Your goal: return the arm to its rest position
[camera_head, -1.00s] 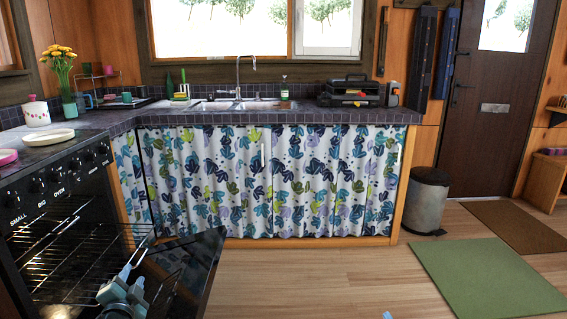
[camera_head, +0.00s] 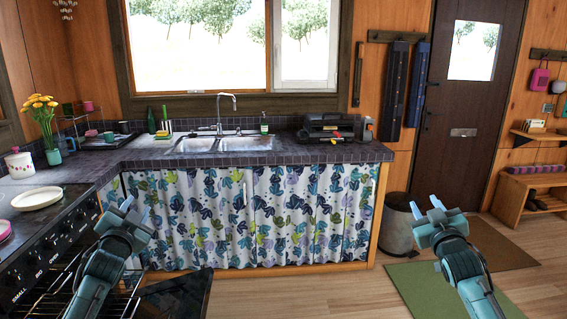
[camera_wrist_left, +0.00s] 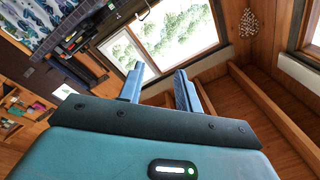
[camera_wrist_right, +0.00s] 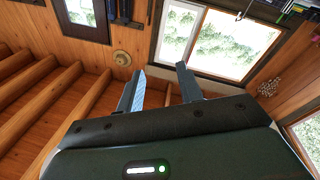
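My left gripper (camera_head: 137,211) is raised in front of the stove and the curtained counter in the head view. Its two fingers stand apart with nothing between them, as the left wrist view (camera_wrist_left: 160,88) also shows. My right gripper (camera_head: 429,218) is raised at the right, in front of the bin and the mats. Its fingers are apart and empty, which the right wrist view (camera_wrist_right: 160,85) also shows. Both grippers point up and away from me, clear of any surface.
The stove (camera_head: 50,245) is at the left, with its oven door (camera_head: 175,298) lowered below my left arm. The tiled counter (camera_head: 250,158) with the sink runs behind. A bin (camera_head: 396,232) stands near the right gripper. Open floor and a green mat (camera_head: 415,290) lie at the right.

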